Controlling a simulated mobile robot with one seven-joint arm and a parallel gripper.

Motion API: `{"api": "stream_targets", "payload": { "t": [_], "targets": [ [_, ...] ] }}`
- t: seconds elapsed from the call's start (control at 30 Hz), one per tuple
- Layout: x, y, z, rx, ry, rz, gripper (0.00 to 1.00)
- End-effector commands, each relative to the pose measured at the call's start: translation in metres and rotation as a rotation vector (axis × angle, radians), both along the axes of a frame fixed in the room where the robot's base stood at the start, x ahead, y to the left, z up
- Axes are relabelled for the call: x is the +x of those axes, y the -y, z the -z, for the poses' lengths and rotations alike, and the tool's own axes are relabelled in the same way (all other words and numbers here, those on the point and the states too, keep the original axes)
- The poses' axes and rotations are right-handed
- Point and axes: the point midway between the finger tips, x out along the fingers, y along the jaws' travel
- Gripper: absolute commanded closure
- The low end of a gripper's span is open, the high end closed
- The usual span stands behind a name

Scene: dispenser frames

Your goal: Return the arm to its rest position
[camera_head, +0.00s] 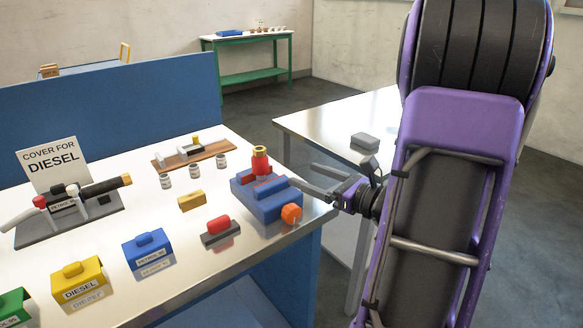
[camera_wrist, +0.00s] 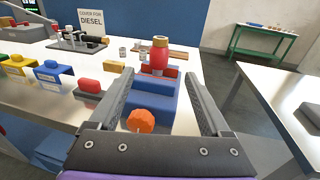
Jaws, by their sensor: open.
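My gripper (camera_head: 320,180) is open and empty in the head view, at the right edge of the white table. Its two fingers point left, toward a blue device with a red and brass fitting and an orange knob. In the wrist view my gripper (camera_wrist: 168,98) has its fingers spread wide, with the blue device (camera_wrist: 152,97) framed between them. I cannot tell how far apart the fingertips and the device are. My purple arm (camera_head: 430,190) reaches down the right side of the head view and hides part of the second table.
On the white table (camera_head: 190,218) stand a nozzle on a grey base (camera_head: 70,222), a "COVER FOR DIESEL" sign (camera_head: 52,165), yellow (camera_head: 82,283) and blue (camera_head: 149,250) covers, and a red-topped block (camera_head: 220,232). A second table (camera_head: 325,125) is at right. Dark floor lies between the tables.

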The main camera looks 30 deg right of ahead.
Motion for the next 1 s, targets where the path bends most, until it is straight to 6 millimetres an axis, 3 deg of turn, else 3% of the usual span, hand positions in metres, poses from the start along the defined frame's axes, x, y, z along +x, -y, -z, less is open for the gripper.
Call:
{"api": "stream_targets", "payload": {
  "t": [0.2,0.77,1.0],
  "targets": [
    [-0.015,0.006,-0.001,0.001,0.0,-0.001,0.19],
    [-0.015,0.006,-0.001,-0.001,-0.001,-0.003,0.19],
    [0.004,-0.017,-0.009,-0.117,-0.039,-0.104,0.19]
  ]
}}
